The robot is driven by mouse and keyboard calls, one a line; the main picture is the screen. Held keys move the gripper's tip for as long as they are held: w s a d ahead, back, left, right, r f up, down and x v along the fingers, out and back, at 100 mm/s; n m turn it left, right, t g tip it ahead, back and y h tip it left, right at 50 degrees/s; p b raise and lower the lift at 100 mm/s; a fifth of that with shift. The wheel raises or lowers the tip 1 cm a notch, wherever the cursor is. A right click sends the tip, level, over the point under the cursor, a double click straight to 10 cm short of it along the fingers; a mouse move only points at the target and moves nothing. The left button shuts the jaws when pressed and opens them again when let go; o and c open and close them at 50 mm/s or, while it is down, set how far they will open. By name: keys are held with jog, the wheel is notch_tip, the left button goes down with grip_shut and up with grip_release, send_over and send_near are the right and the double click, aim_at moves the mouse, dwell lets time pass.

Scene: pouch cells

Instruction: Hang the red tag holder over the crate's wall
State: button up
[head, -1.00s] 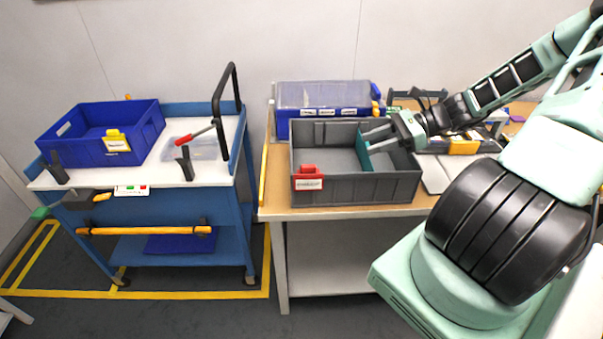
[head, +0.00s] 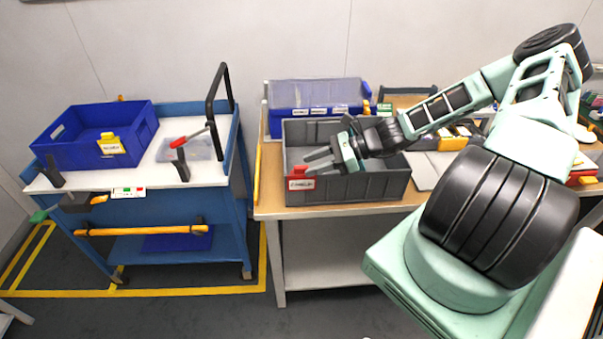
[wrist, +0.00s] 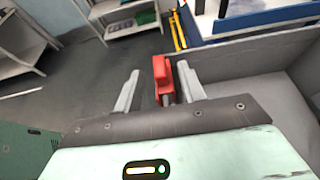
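The red tag holder (head: 301,184), with a white label, sits at the grey crate's (head: 365,187) front wall near its left corner. It looks hooked over the rim, but its inner side is hidden. My gripper (head: 312,161) is just above and behind it, reaching over the crate from the right. In the wrist view the red tag holder (wrist: 162,75) stands between the two spread fingers of my gripper (wrist: 160,88). A gap shows on the left, a narrower one on the right.
The grey crate stands on a workbench (head: 330,213), with a lidded blue box (head: 318,93) behind it. On the left, a blue trolley (head: 243,150) carries a blue crate (head: 75,140) with a yellow tag holder (head: 110,143) and a red-handled clamp (head: 184,150).

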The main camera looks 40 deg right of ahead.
jog(key=shift+x, duration=1.15)
grip_shut()
jog(key=shift+r, duration=0.1)
